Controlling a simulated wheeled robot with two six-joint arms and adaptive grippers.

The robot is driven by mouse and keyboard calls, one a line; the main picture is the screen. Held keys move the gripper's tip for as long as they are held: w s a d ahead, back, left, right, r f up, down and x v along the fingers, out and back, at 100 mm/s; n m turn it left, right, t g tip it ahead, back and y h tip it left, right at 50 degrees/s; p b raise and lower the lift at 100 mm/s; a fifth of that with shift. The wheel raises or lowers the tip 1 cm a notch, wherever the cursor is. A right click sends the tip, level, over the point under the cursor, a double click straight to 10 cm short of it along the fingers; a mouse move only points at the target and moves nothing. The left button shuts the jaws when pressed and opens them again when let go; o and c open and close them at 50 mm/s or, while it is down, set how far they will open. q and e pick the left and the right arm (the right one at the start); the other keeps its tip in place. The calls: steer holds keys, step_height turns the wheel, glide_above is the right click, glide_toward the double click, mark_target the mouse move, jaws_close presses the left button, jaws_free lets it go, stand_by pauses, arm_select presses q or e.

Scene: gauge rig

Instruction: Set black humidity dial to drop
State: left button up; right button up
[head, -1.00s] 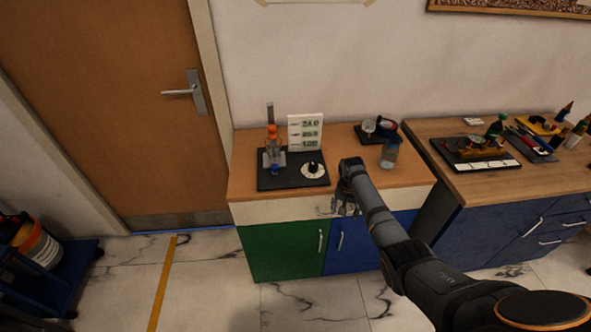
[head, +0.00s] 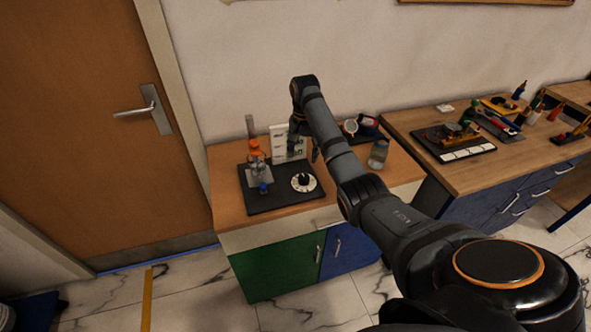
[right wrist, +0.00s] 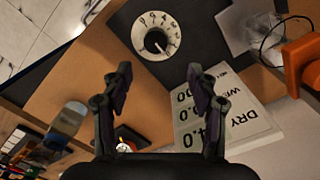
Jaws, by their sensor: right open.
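The black humidity dial (head: 304,179) is a black knob on a white numbered disc, at the right of a black base plate (head: 272,200). In the right wrist view the dial (right wrist: 156,40) lies beyond my fingertips, with marks around its rim and a light pointer line on the knob. My right gripper (head: 304,145) hangs above the rig, behind and above the dial and in front of the card. In the wrist view the gripper (right wrist: 160,72) has its fingers apart with nothing between them. My left gripper is not in view.
A white card (head: 278,142) stands behind the dial; the wrist view shows "DRY" and numbers on it. An orange-and-clear apparatus (head: 257,160) with a blue knob (head: 263,188) stands left of the dial. A glass jar (head: 378,154) stands to the right.

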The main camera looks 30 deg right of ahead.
mark_target(304, 177)
steer(key=f, duration=0.2)
steer(key=s+f+p, duration=0.1)
steer(key=f, duration=0.1)
steer(key=shift+s+d, duration=0.1)
steer(key=shift+s, duration=0.1)
steer(key=f, duration=0.4)
steer(key=shift+w, duration=0.25)
step_height(304, 177, down, 2)
steer(key=shift+f, duration=0.1)
steer(key=shift+c, duration=0.2)
steer(key=c, duration=1.1)
arm_select(q)
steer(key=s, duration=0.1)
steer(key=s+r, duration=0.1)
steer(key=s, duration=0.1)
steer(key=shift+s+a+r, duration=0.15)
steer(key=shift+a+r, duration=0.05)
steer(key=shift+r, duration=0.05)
steer(key=shift+p, duration=0.35)
